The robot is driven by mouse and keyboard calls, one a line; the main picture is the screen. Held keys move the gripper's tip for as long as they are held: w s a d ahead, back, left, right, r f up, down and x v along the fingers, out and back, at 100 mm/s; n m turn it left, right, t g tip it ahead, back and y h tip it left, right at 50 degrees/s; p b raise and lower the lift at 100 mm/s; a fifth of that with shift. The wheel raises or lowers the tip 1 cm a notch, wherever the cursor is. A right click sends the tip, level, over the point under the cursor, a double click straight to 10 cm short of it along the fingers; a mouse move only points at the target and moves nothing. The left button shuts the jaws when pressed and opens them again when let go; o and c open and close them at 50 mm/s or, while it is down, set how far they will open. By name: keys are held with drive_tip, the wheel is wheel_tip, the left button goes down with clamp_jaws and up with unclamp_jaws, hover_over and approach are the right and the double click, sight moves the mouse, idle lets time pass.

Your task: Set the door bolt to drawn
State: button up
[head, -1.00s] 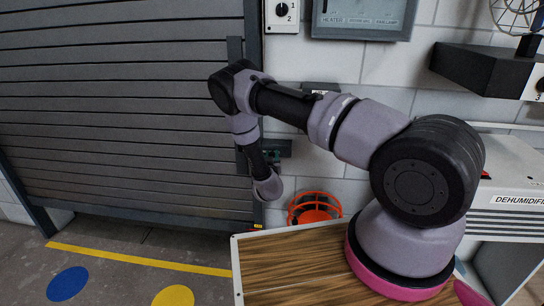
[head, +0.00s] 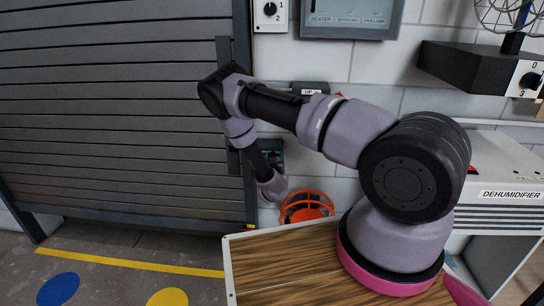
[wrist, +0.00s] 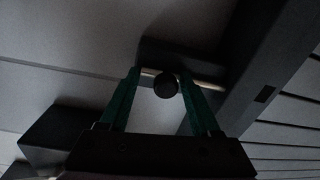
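The door bolt shows in the wrist view as a pale metal rod (wrist: 208,85) with a round dark knob (wrist: 166,86). The rod runs right towards the dark door post (wrist: 262,75); I cannot tell whether its tip enters the post. My gripper (wrist: 162,78) is open. Its two green fingers stand on either side of the knob, with a visible gap at each side. In the head view my gripper (head: 274,156) is at the wall beside the grey slatted door (head: 120,110), and my wrist hides most of the bolt there.
An orange round basket-like thing (head: 306,207) is low by the wall, right of my wrist. A wood-topped surface (head: 285,270) is under my arm. A dehumidifier (head: 505,170) and a dark shelf-like box (head: 465,70) are at right. Open floor (head: 110,285) lies left.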

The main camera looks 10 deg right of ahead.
drive_tip(key=shift+a, duration=0.1)
drive_tip(key=v, duration=1)
drive_tip(key=shift+s, duration=0.3)
